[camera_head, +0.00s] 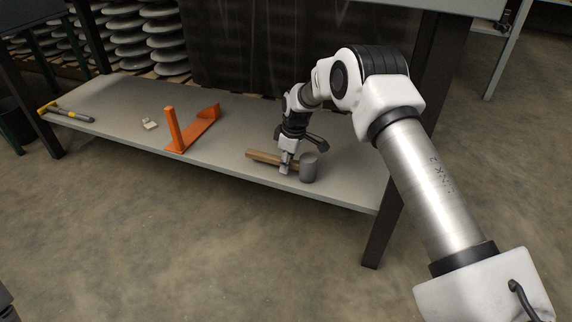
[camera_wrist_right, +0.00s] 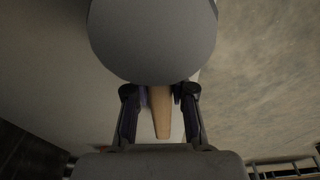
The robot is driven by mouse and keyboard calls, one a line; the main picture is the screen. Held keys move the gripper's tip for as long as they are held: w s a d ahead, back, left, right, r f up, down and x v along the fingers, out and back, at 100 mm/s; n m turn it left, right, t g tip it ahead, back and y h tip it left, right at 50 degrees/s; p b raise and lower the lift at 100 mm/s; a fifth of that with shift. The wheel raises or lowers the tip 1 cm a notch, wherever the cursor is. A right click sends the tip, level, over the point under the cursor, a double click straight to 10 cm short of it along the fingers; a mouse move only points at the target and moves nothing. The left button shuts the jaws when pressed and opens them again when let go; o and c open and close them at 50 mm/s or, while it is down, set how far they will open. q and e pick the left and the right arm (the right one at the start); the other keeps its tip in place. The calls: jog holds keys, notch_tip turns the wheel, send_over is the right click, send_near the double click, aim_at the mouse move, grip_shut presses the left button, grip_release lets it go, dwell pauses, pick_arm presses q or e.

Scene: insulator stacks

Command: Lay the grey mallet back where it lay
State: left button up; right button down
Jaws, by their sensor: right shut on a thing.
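The grey mallet (camera_head: 309,167) has a grey cylindrical head and a wooden handle, and it is at the right part of the low grey shelf (camera_head: 228,160). Its handle points left in the head view. My right gripper (camera_head: 286,168) is shut on the handle, close to the head. In the right wrist view the round mallet head (camera_wrist_right: 153,40) fills the top and the handle (camera_wrist_right: 161,112) runs between the fingers (camera_wrist_right: 160,105). I cannot tell whether the mallet touches the shelf. My left gripper is not in view.
An orange bracket (camera_head: 174,130) stands on the shelf left of the mallet. A small pale object (camera_head: 150,124) and a yellow-and-grey hammer-like tool (camera_head: 66,114) lie farther left. A dark table leg (camera_head: 383,225) stands at the shelf's right end. Grey disc stacks (camera_head: 168,42) are behind.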

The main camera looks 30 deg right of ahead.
jog(key=c, duration=1)
grip_release()
jog(key=r+p, duration=0.1)
jog(key=r, duration=0.1)
jog(key=r+p, duration=0.2)
jog(key=r, duration=0.1)
jog(key=s+r+p, duration=0.1)
jog(key=r+p, duration=0.1)
jog(key=shift+d+r, duration=0.35)
jog(key=shift+r, duration=0.05)
jog(key=shift+f, duration=0.1)
